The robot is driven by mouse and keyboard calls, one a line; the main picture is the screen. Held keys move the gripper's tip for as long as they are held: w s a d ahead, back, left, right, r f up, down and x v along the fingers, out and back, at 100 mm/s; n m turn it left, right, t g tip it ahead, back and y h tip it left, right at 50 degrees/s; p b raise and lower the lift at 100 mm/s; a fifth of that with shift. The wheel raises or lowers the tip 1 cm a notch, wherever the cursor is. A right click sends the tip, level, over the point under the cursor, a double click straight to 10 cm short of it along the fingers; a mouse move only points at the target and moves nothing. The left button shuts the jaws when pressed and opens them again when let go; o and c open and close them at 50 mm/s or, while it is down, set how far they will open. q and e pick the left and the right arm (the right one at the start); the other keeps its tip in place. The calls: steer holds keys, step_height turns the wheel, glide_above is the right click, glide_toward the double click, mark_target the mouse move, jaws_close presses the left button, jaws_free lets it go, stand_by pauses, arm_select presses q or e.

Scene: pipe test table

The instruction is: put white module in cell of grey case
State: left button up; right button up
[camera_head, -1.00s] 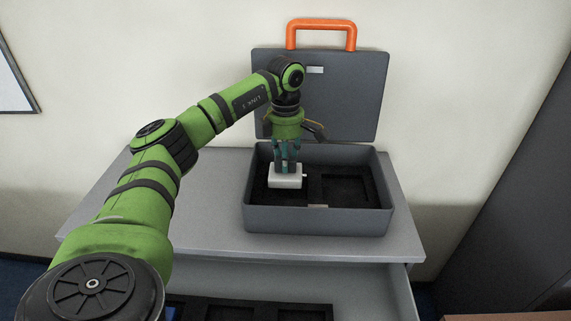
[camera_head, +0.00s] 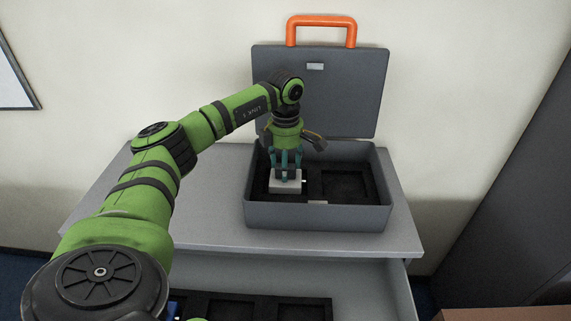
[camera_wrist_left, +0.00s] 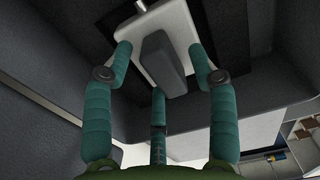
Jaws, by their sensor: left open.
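The white module (camera_head: 285,187) is in the left cell of the open grey case (camera_head: 318,218). Whether it lies fully flat on the cell floor I cannot tell. In the left wrist view the module (camera_wrist_left: 138,45) has a raised dark grey grip block (camera_wrist_left: 165,62) on top. My left gripper (camera_head: 286,171) is directly above the module, pointing down. Its teal fingers are open and spread around the grip block, with gaps showing in the wrist view. The right cell (camera_head: 346,184) of the case is empty and black. My right gripper is not in view.
The case's lid (camera_head: 345,95) stands open behind, with an orange handle (camera_head: 322,19). The case sits on a grey cabinet (camera_head: 205,225). Below, a drawer (camera_head: 370,285) is pulled out and holds a black insert (camera_head: 275,306) with cells. The case walls surround the gripper.

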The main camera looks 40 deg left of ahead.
arm_select(q)
steer(key=shift+r, duration=0.55)
step_height(320, 180, up, 11)
steer(key=b, duration=0.2)
steer(key=shift+r, duration=0.15)
